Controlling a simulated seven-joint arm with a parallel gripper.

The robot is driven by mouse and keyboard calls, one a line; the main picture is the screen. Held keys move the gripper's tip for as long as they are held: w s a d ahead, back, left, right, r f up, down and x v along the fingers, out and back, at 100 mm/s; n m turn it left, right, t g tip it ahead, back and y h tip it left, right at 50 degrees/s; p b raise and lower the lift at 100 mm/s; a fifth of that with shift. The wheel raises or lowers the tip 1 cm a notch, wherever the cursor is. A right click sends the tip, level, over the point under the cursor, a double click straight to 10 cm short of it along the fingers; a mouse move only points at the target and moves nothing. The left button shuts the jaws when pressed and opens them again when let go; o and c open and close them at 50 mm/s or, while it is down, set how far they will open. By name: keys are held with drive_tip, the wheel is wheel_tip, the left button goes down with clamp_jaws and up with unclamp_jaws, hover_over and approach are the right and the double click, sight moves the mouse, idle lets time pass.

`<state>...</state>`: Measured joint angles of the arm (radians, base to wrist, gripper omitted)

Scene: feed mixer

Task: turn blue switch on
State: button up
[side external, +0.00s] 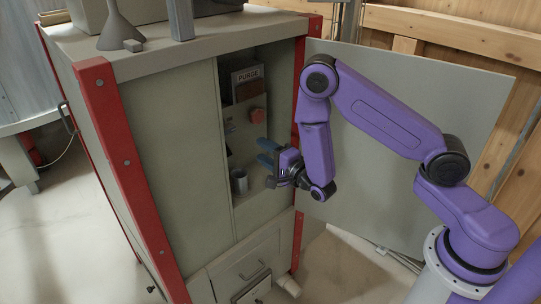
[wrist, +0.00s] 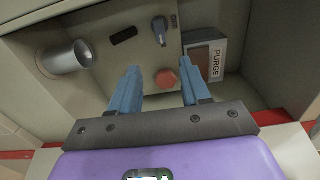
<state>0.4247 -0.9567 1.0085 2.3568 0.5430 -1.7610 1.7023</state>
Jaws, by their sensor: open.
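A dark blue-grey switch knob (wrist: 159,30) sits on the grey panel inside the cabinet, at the top middle of the wrist view. It looks like the blue switch; its on or off position cannot be read. In the side view I cannot pick it out clearly. My gripper (wrist: 161,70) is open and empty, with its two blue fingers pointing at the panel and the knob beyond their tips. A red round button (wrist: 166,79) shows between the fingers. In the side view my gripper (side external: 263,152) is at the cabinet's opening, below the red button (side external: 257,116).
A box marked PURGE (wrist: 207,58) is beside the knob, and a black slot (wrist: 124,35) is on its other side. The open cabinet door (side external: 400,190) stands behind my arm.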

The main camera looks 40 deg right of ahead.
drive_tip(key=shift+s, duration=0.95)
drive_tip(key=s+a+r+n+g+y, duration=0.2)
drive_tip(key=s+a+n+g+y, duration=0.4)
drive_tip(key=s+a+n+g, duration=0.75)
drive_tip(key=s+d+r+n+g+h, duration=0.2)
drive_tip(key=s+d+r+n, duration=0.1)
drive_tip(key=s+d+n, duration=0.4)
drive_tip(key=s+d+r+n+g+h, duration=0.2)
drive_tip(key=s+d+r+n+h, duration=0.1)
drive_tip(key=s+d+n, duration=0.4)
drive_tip(key=s+n, duration=0.3)
drive_tip(key=s, duration=0.2)
drive_tip(key=shift+s+r+h, duration=0.3)
drive_tip(key=shift+s+r, duration=0.05)
drive_tip(key=shift+r, duration=0.05)
